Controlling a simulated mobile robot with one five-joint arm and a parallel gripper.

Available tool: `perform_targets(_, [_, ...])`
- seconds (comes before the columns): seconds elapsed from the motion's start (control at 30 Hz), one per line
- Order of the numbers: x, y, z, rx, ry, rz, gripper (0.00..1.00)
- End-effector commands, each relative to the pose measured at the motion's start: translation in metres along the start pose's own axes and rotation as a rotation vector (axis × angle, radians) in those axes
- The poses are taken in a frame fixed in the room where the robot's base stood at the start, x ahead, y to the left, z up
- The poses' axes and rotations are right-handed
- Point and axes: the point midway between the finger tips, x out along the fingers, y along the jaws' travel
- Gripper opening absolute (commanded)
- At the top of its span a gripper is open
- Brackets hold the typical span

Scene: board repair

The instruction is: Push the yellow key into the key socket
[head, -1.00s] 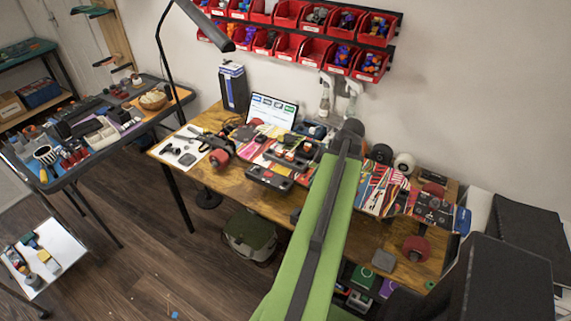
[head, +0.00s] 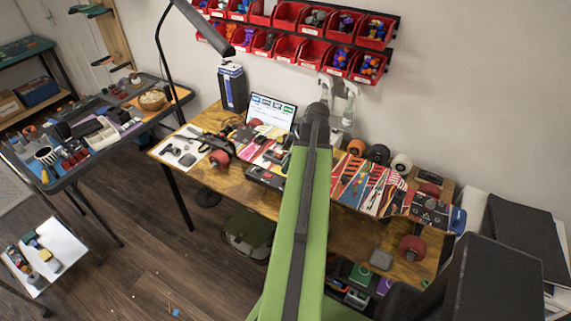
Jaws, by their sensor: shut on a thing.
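My green arm reaches up over the workbench (head: 233,188) in the head view. Its dark far end stands in front of the back of the bench and the wall. My gripper's fingers do not show; they are hidden beyond the arm. I cannot make out the yellow key or the key socket. A dark box-like unit (head: 264,178) lies at the bench's front edge, just left of my arm, partly covered by it.
A skateboard with a colourful deck (head: 363,188) lies right of my arm. A laptop (head: 272,112) and a lamp (head: 205,27) stand at the back left. Red bins (head: 287,47) hang on the wall. A cluttered side table (head: 72,178) stands at left.

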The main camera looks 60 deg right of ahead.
Motion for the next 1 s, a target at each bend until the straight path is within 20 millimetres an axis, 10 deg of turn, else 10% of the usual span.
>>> perform_targets(1.0, [0.051, 0.0, 0.021, -0.001, 0.0, 0.0, 0.0])
